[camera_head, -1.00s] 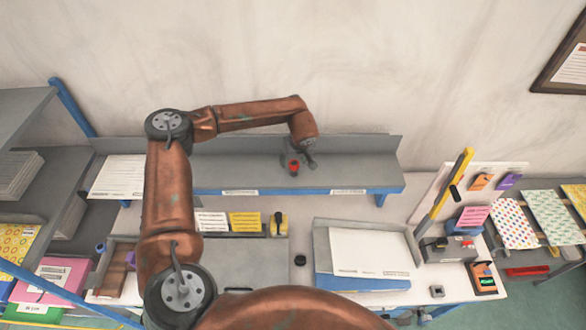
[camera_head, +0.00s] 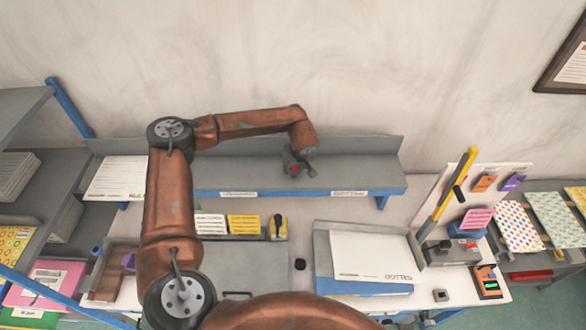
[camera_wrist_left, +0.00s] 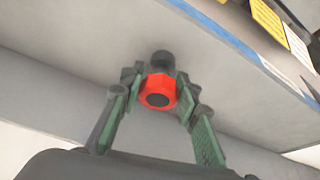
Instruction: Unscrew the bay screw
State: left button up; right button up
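The screw with a red hexagonal head (camera_wrist_left: 158,92) and a dark round centre is on the grey shelf, and I take it for the bay screw. A dark round part (camera_wrist_left: 162,62) shows just beyond it. In the head view only a bit of its red (camera_head: 295,168) shows, mostly covered by my left gripper (camera_head: 301,171). My left gripper (camera_wrist_left: 158,82) has its two green-padded fingers apart, one on each side of the red head. Whether the fingertips touch it is unclear. My right gripper is not in view.
The long grey shelf (camera_head: 240,178) has a blue front edge and a raised back against the wall. Below it are yellow and white cards (camera_head: 243,224), a paper tray (camera_head: 365,257) and a small black knob (camera_head: 300,264). A yellow-handled lever (camera_head: 457,190) stands at right.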

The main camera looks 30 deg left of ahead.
pick_arm(q)
jog(key=c, duration=0.7)
jog(key=shift+f+n+g+b, duration=0.1)
jog(key=shift+n+g+b, duration=0.3)
jog(key=shift+n, duration=0.7)
jog(key=shift+n+y, duration=0.4)
jog(key=shift+n, duration=0.2)
jog(key=shift+w+d+n+g+b, duration=0.1)
jog(key=shift+n+g+b, duration=0.4)
jog(key=shift+n, duration=1.2)
